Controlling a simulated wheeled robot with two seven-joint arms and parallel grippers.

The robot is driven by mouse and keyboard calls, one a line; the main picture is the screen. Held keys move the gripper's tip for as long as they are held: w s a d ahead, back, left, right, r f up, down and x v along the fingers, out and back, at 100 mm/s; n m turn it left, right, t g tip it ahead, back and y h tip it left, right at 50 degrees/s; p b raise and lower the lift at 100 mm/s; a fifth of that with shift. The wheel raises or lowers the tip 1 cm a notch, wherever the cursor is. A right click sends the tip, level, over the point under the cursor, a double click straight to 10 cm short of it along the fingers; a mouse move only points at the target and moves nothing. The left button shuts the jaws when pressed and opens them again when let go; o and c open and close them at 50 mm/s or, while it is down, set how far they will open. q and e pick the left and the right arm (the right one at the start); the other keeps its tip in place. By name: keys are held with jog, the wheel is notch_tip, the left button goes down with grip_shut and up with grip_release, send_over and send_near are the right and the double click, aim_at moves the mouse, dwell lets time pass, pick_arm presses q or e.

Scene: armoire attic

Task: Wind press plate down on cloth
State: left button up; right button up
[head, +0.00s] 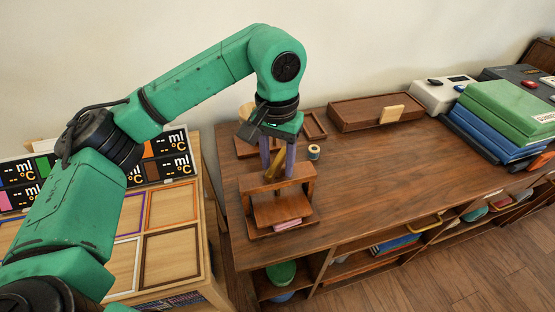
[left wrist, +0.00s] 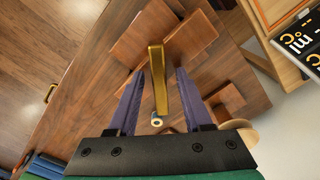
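The wooden press (head: 306,186) stands at the near left end of the brown table, with a raised crossbeam over a flat wooden plate (head: 275,208). A pink folded cloth (head: 287,224) shows at the plate's front edge; the rest of it is hidden. A gold handle (head: 274,166) rises above the crossbeam, and it also shows in the left wrist view (left wrist: 157,75). My left gripper (left wrist: 159,80) points down over the press, its purple fingers apart on either side of the gold handle, with visible gaps. My right gripper is not in view.
A small spool (head: 314,152) stands just behind the press. A long wooden box (head: 375,112) lies at the table's back. Green and blue cases (head: 505,108) are stacked at right. A light wooden stand with framed panels (head: 170,250) is at left. The table's middle is clear.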

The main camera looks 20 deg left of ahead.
aim_at(277, 160)
pick_arm(q)
notch_tip(277, 160, up, 15)
jog(key=p, duration=0.3)
jog(key=shift+f, duration=0.2)
